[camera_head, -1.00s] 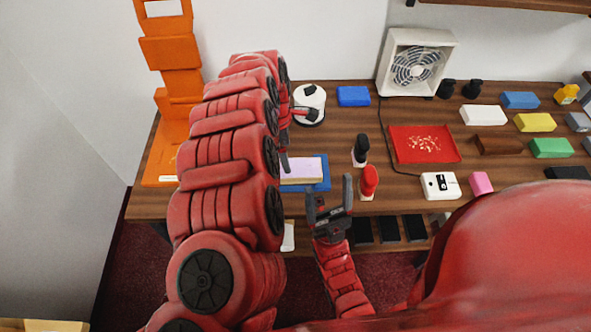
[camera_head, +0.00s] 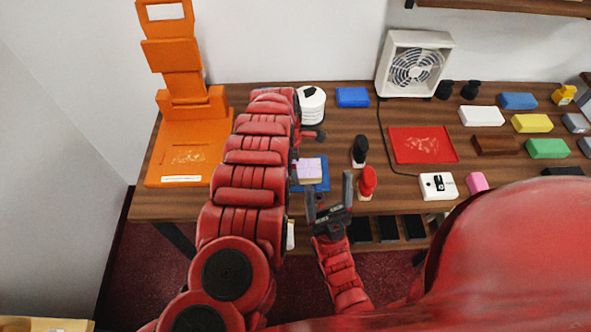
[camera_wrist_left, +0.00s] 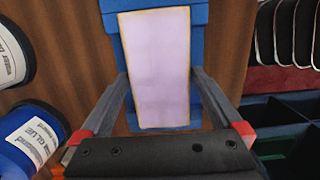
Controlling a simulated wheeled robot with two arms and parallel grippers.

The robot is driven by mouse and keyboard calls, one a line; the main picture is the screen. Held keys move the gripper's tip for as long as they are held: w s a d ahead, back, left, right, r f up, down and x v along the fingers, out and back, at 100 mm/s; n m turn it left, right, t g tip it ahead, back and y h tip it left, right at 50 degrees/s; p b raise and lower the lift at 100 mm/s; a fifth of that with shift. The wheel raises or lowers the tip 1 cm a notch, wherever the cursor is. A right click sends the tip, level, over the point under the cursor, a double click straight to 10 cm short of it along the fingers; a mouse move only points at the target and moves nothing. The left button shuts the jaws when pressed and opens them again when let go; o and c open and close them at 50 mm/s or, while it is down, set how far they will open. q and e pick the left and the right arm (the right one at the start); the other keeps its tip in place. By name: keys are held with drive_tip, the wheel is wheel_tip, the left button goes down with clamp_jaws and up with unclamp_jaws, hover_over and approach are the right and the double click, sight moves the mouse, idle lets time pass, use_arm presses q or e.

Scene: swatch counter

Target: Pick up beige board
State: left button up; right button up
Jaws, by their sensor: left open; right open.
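A flat board (camera_head: 311,165) with a pale lavender top and beige edges lies on a blue mat (camera_head: 322,182) at the front of the counter. My left arm covers its left part in the head view. In the left wrist view the board (camera_wrist_left: 155,60) lies lengthwise over the blue mat (camera_wrist_left: 112,48). My left gripper (camera_wrist_left: 158,75) is open, with one finger on either side of the board; I cannot tell whether they touch it. My right gripper (camera_head: 329,185) is open and empty, in front of the mat's right side.
A black-topped bottle (camera_head: 360,150) and a red bottle (camera_head: 367,183) stand right of the mat. A red tray (camera_head: 423,145), white device (camera_head: 438,186) and fan (camera_head: 415,65) are farther right. An orange stand (camera_head: 190,150) is at left. A white round container (camera_head: 311,105) stands behind.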

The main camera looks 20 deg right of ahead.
use_arm(q)
drive_tip(key=c, duration=1.2)
drive_tip(key=shift+w+a+r, duration=0.1)
